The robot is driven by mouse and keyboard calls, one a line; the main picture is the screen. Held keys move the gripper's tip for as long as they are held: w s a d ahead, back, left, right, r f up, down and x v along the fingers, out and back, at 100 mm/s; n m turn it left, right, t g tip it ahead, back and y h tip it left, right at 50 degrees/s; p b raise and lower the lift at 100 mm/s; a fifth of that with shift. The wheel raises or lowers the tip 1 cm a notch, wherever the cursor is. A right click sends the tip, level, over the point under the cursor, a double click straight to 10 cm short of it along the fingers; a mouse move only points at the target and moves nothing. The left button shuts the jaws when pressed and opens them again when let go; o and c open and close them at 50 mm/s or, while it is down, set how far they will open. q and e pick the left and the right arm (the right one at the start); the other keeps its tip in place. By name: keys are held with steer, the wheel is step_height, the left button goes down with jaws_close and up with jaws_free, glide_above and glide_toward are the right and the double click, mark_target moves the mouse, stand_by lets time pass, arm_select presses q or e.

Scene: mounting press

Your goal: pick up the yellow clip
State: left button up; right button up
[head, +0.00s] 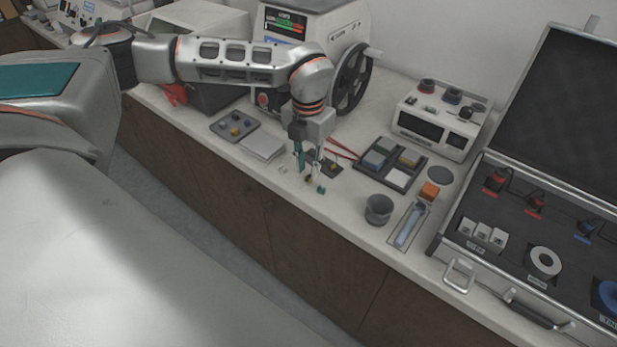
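A tiny yellow-brown piece (308,180), which looks like the yellow clip, lies on the light bench top near the front edge. It is too small to make out its shape. My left gripper (310,178) points down over this spot, its teal-tipped fingers apart on either side of the piece. The gripper looks open, with no grip on the piece visible. A small clear piece (283,169) lies just left of the fingers. The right gripper is not in view.
A grey tray with small knobs (248,124) and a pale block (263,147) are left of the gripper. A machine with a black reel (350,80) stands behind.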

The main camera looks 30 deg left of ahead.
arm_select(q)
steer(key=shift+f, duration=1.1)
steer(key=c, duration=0.6)
